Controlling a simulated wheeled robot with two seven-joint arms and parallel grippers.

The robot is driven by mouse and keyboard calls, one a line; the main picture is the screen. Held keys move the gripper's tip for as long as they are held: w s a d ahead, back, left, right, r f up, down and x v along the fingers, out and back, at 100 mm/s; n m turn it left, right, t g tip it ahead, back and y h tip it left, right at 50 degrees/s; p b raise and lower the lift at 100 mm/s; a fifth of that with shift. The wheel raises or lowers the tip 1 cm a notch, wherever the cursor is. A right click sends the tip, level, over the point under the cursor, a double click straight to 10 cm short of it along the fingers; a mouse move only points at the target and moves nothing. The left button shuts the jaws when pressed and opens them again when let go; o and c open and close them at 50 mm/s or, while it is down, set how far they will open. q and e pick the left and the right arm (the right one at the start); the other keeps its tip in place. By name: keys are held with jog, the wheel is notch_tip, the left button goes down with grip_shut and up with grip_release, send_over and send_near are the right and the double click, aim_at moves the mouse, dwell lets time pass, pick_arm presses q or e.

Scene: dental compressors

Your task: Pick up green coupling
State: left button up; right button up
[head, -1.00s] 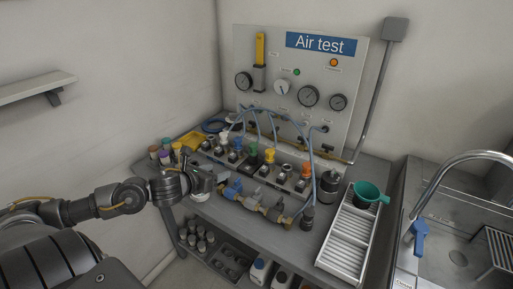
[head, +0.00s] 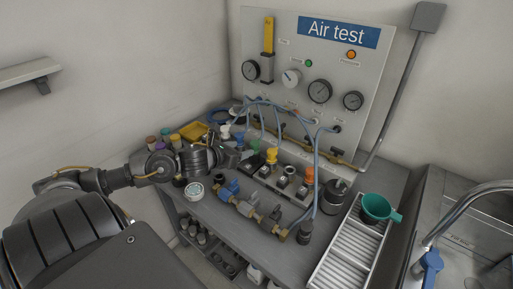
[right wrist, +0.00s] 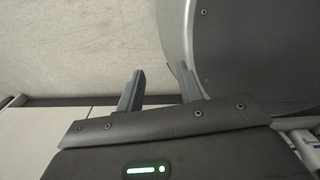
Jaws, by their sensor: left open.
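The green coupling (head: 256,160) is small and dark green. It stands in the row of coloured couplings on the bench, left of the yellow coupling (head: 271,155). My left gripper (head: 234,157) is open, just left of the green coupling and apparently a little apart from it. The finger ends are small in the head view, so the exact gap cannot be told. My right gripper (right wrist: 161,74) shows in the right wrist view with its two fingers apart and nothing between them.
A white coupling (head: 224,131) and an orange coupling (head: 309,175) stand in the same row. Blue hoses (head: 276,106) arch over the row from the test panel (head: 330,62). A blue-and-brass valve assembly (head: 246,207) lies in front.

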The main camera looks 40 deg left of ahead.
aim_at(252, 146)
pick_arm(q)
jog(key=x, duration=0.2)
jog(key=shift+w+f, duration=0.1)
jog(key=shift+w, duration=0.2)
jog(key=shift+w+d+f, duration=0.1)
jog(key=shift+w+f, duration=0.1)
jog(key=shift+w, duration=0.2)
jog(key=shift+p+x, duration=1)
jog(key=shift+x, duration=1.65)
jog(key=shift+s+d+f, duration=0.1)
jog(key=shift+d, duration=0.05)
pick_arm(e)
jog(key=shift+w+d+r, duration=0.15)
jog(key=shift+w+r, duration=0.55)
jog(key=shift+r, duration=0.35)
pick_arm(q)
jog(key=shift+c, duration=0.4)
jog(key=c, duration=1)
